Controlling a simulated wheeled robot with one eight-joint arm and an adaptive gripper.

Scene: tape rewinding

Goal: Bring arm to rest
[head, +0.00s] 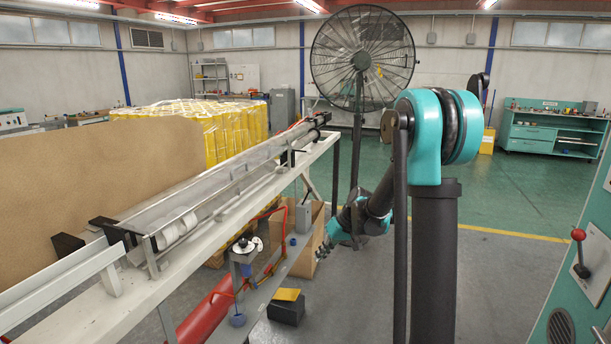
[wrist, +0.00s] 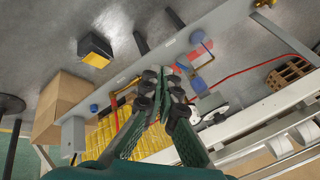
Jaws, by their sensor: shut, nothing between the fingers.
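My arm hangs down on the right side of the head view, its teal and black links bent beside the dark column. My gripper (head: 322,249) is low, to the right of the machine, above the floor near the cardboard box. In the wrist view my gripper (wrist: 165,80) has its fingers together and holds nothing. Beyond the fingers there are a grey bar with blue knobs and a red hose. I cannot tell the exact gap between the fingertips and the bar.
The long white machine frame (head: 180,275) runs along the left. A cardboard box (head: 305,232) and a black and yellow block (head: 286,305) are near the gripper. A large fan (head: 362,60) stands behind. A control cabinet with a red-knobbed lever (head: 579,235) is at right. Green floor is open behind.

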